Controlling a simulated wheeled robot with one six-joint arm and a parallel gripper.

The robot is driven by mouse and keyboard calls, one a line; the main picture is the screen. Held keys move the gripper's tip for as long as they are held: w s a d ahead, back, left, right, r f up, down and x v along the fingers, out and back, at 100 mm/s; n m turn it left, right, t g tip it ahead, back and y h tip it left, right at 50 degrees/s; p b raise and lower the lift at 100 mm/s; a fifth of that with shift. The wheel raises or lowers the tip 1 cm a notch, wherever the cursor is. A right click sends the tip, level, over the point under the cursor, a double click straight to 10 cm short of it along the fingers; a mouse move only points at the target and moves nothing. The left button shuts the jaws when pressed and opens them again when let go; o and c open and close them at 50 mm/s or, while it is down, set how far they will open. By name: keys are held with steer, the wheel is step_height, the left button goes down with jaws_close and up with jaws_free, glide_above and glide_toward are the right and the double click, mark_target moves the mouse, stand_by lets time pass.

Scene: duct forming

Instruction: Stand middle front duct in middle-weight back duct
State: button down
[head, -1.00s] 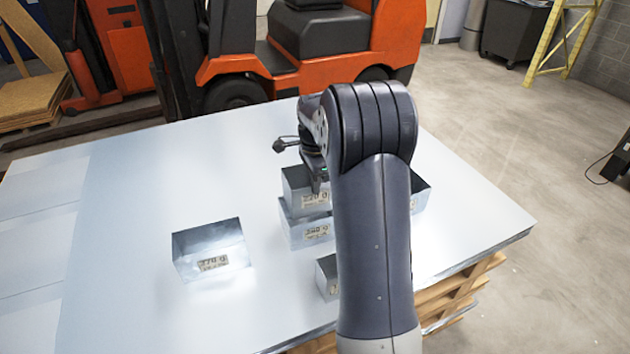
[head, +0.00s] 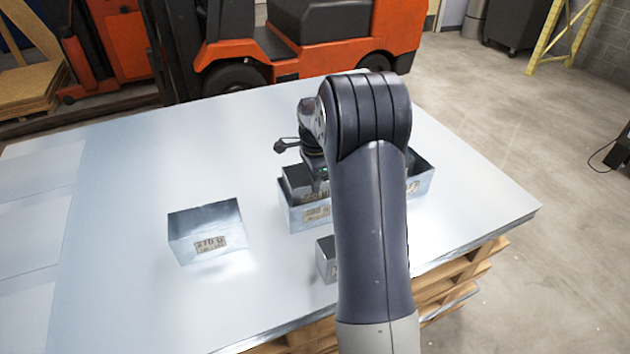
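A small open metal duct (head: 297,178) with a label stands inside a larger labelled metal duct (head: 296,216) at the back middle of the sheet. Its top edge shows above the larger duct's rim. It looks upright; its base is hidden. My gripper (head: 319,182) is at the small duct's right part and appears shut on its wall; the fingertips are mostly hidden. Another labelled duct (head: 208,232) stands apart at the left. A further small duct (head: 326,260) stands in front, partly hidden by my arm. Another duct (head: 422,177) shows behind my arm on the right.
The ducts stand on a large shiny metal sheet (head: 130,250) over a wooden pallet (head: 440,292). The sheet is clear around the left duct and behind. An orange forklift (head: 345,55) stands beyond the far edge. Concrete floor lies open at the right.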

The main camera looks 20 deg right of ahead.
steer(key=c, duration=1.6)
jaws_free()
step_height(320, 180, up, 7)
steer(key=p, duration=0.5)
steer(key=shift+r, duration=0.1)
